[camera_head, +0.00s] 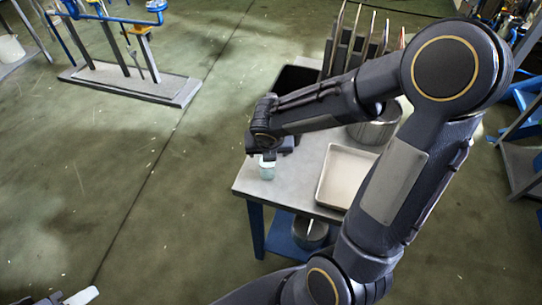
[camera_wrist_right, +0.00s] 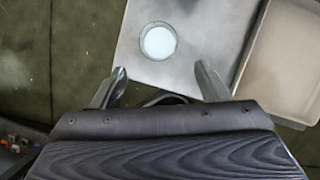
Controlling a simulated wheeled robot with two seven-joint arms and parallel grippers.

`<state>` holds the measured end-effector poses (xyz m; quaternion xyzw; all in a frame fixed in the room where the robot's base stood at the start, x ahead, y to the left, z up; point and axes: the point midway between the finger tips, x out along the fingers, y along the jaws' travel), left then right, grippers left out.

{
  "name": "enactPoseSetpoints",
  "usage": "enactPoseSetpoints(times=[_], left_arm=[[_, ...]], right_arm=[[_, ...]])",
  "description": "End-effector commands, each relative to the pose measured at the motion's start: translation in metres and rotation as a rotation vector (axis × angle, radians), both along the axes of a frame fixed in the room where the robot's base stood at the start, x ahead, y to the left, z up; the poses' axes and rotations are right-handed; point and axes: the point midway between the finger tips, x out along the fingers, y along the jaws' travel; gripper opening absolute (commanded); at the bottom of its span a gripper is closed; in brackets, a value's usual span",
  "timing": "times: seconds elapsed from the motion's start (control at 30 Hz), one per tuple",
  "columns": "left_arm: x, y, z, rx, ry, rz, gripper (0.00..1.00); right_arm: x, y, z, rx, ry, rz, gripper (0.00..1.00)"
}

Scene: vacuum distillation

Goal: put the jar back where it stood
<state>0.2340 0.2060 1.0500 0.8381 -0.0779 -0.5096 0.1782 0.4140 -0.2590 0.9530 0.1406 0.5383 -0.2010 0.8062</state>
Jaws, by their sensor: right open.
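The jar (camera_head: 267,171) is small and pale with a bluish tint. It stands upright near the corner of the grey table (camera_head: 310,172). In the right wrist view the jar (camera_wrist_right: 158,41) shows from above as a round, whitish top, ahead of the fingertips. My right gripper (camera_wrist_right: 160,76) is open, with nothing between its fingers; in the head view the right gripper (camera_head: 267,154) is just above the jar and hides part of it. A pale fingertip of what looks like my left gripper (camera_head: 80,297) shows at the bottom left edge; most of it is out of frame.
A shallow pale tray (camera_head: 345,176) lies right of the jar, also in the right wrist view (camera_wrist_right: 285,60). A metal pot (camera_head: 374,130) and a rack of upright plates (camera_head: 355,50) stand farther back.

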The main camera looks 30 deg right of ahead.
Motion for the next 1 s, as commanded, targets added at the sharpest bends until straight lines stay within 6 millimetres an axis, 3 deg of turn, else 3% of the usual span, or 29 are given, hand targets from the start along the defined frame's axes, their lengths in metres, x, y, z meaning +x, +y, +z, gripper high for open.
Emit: enactPoseSetpoints(times=[0.13,0.27,0.4,0.5,0.6,0.77,1.0], left_arm=[[0.000,0.000,0.000,0.000,0.000,0.000,0.36],[0.000,0.000,0.000,0.000,0.000,0.000,0.36],[0.000,0.000,0.000,0.000,0.000,0.000,0.36],[0.000,0.000,0.000,0.000,0.000,0.000,0.36],[0.000,0.000,0.000,0.000,0.000,0.000,0.36],[0.000,0.000,0.000,0.000,0.000,0.000,0.36],[0.000,0.000,0.000,0.000,0.000,0.000,0.36]], right_arm=[[-0.025,-0.008,0.024,0.129,-0.055,-0.326,0.69],[-0.072,-0.011,0.051,0.404,-0.129,-0.926,0.69],[-0.123,0.005,0.073,0.771,-0.137,-1.624,0.69],[-0.150,0.022,0.083,1.004,-0.067,-2.036,0.69],[-0.167,0.038,0.090,1.169,0.038,-2.333,0.69],[-0.179,0.052,0.097,1.284,0.166,-2.566,0.69],[-0.180,0.054,0.097,1.294,0.185,-2.597,0.69]])
